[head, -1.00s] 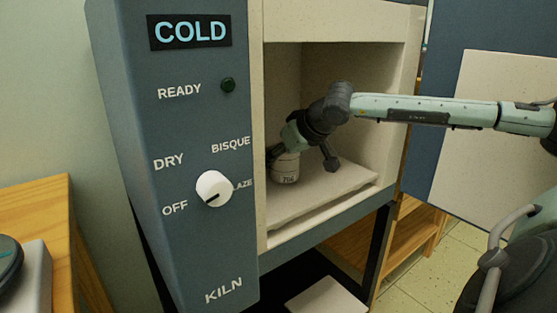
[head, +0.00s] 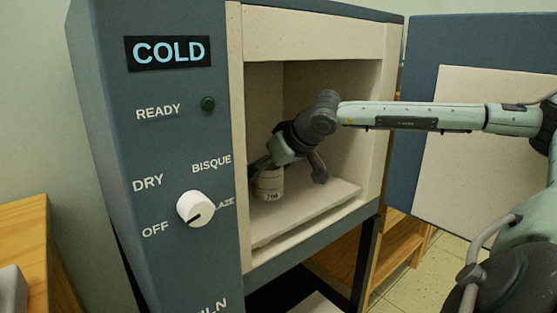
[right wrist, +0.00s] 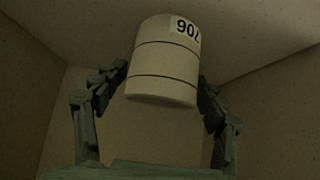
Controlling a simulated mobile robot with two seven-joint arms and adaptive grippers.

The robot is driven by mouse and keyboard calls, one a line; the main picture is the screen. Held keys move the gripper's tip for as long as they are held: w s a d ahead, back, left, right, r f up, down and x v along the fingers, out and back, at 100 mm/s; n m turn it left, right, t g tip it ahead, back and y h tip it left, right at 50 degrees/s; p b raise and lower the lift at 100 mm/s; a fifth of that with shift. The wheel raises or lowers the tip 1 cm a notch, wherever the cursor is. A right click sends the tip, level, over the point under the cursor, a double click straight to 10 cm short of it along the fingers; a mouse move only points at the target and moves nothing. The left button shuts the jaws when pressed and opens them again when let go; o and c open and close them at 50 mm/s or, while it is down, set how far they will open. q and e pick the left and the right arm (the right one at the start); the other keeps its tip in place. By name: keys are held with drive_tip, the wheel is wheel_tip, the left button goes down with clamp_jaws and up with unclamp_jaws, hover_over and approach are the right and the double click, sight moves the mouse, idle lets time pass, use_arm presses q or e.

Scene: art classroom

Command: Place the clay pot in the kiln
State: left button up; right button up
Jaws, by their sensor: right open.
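The clay pot (head: 270,185) is a pale cylinder with a "706" label. It stands upright on the white shelf at the left of the open kiln (head: 235,285) chamber. My right gripper (head: 268,164) reaches in from the right and is open at the pot. In the right wrist view the pot (right wrist: 160,75) appears upside down between the two spread fingers, one on each side. The fingertips are close to its sides; I cannot tell if they touch. Part of the pot's top is hidden by the gripper in the head view. My left gripper is out of view.
The kiln door (head: 425,75) stands open at the right. The control panel reads COLD, with a white dial (head: 195,209) and a dark READY lamp (head: 208,103). The shelf (head: 320,205) is bare right of the pot. Chamber walls and ceiling surround my right wrist.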

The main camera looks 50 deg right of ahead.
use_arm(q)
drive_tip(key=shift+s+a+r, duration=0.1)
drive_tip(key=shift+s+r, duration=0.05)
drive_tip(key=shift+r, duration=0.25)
use_arm(e)
drive_tip(key=v, duration=1)
drive_tip(key=shift+s+r, duration=0.1)
